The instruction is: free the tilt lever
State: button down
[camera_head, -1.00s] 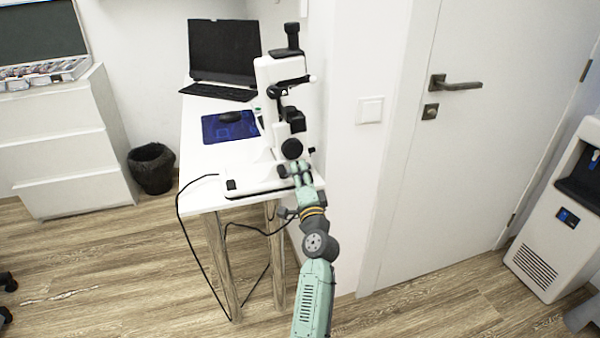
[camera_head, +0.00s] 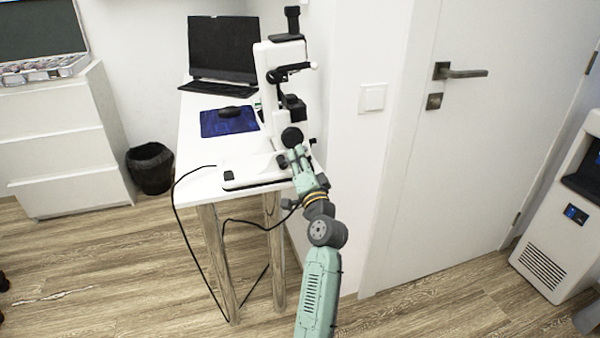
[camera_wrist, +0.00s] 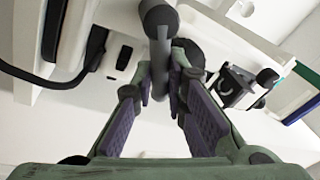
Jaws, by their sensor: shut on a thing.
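The white eye-examination instrument (camera_head: 260,142) stands upright at the table's front right, with black knobs and a black eyepiece on top. My gripper (camera_head: 291,158) is at its front right, low near its base and below a round black knob (camera_head: 292,137). In the wrist view, my gripper (camera_wrist: 166,88) has its purple-padded fingers on both sides of a dark grey rod (camera_wrist: 160,55) with a rounded end, and is shut on it. The rod appears to be the tilt lever. In the head view my gripper hides it. Whether the lever is locked cannot be seen.
The white table (camera_head: 195,180) also holds a laptop (camera_head: 224,48) and a black mouse on a blue mat (camera_head: 213,130). A black cable (camera_head: 180,215) hangs off its front. The wall (camera_head: 345,150) and door (camera_head: 440,150) stand close on the right. Floor in front is clear.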

jog(key=n+b, duration=0.2)
jog(key=n+y+b, duration=0.1)
jog(key=n+b, duration=0.1)
jog(key=a+n+y+b, duration=0.1)
jog(key=b, duration=0.1)
jog(key=shift+s+r+n+g, duration=0.2)
jog(key=shift+r+n+g, duration=0.2)
jog(key=shift+s+a+r+n+g+y+b, duration=0.1)
jog(key=shift+a+r+n+g+y+b, duration=0.15)
jog(key=shift+n+b, duration=0.5)
jog(key=shift+s+a+r+n+g+y+b, duration=0.1)
jog(key=shift+a+r+n+g+y+b, duration=0.1)
jog(key=shift+n+b, duration=0.5)
jog(key=shift+a+r+n+g+y+b, duration=0.2)
jog(key=shift+n+b, duration=0.25)
jog(key=shift+n, duration=0.6)
jog(key=shift+a, duration=0.1)
jog(key=c, duration=1.6)
grip_release()
jog(key=v, duration=1.2)
